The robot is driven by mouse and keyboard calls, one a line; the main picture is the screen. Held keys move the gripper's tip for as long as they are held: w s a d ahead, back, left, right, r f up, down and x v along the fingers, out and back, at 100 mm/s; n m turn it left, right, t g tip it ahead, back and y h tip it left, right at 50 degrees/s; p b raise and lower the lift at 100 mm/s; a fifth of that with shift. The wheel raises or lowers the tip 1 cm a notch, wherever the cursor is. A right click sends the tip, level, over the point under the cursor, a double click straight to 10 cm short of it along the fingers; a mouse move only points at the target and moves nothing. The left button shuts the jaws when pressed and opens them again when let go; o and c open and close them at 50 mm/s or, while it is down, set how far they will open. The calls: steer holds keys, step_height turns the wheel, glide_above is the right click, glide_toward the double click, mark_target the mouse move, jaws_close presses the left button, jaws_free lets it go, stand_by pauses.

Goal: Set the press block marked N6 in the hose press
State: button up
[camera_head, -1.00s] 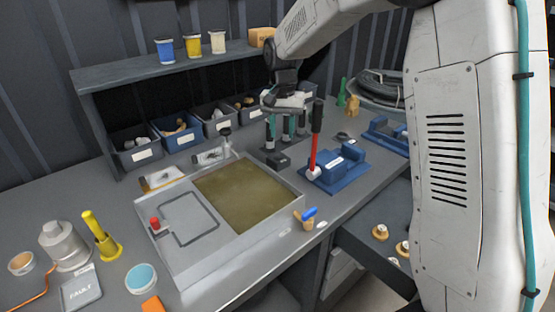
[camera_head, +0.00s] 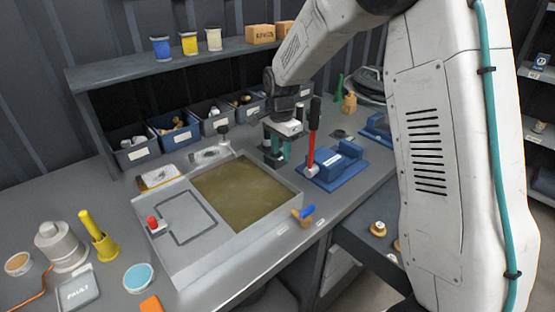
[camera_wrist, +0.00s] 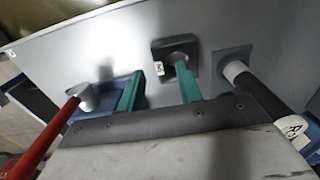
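The blue hose press (camera_head: 338,165) stands on the bench, with a red lever (camera_head: 312,145) upright at its left side. My gripper (camera_head: 277,155) is low over the bench, left of the press, with its green fingers pointing down. In the wrist view the fingers (camera_wrist: 160,70) are apart. A dark square block with a round post (camera_wrist: 175,48) stands on the bench at the fingertips, partly behind the right finger. Its small white label is too small to read. No grip on it shows. In the head view the gripper hides part of this block.
A second dark square base with a thick grey post (camera_wrist: 236,68) is close on the gripper's right in the wrist view. The red lever (camera_wrist: 60,125) is on its left. A tray (camera_head: 180,260) with a brown panel lies left of the gripper. Bins (camera_head: 175,132) line the back.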

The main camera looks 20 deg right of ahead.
step_height(320, 180, down, 2)
steer(key=shift+f, duration=0.1)
steer(key=shift+w, duration=0.1)
jaws_close()
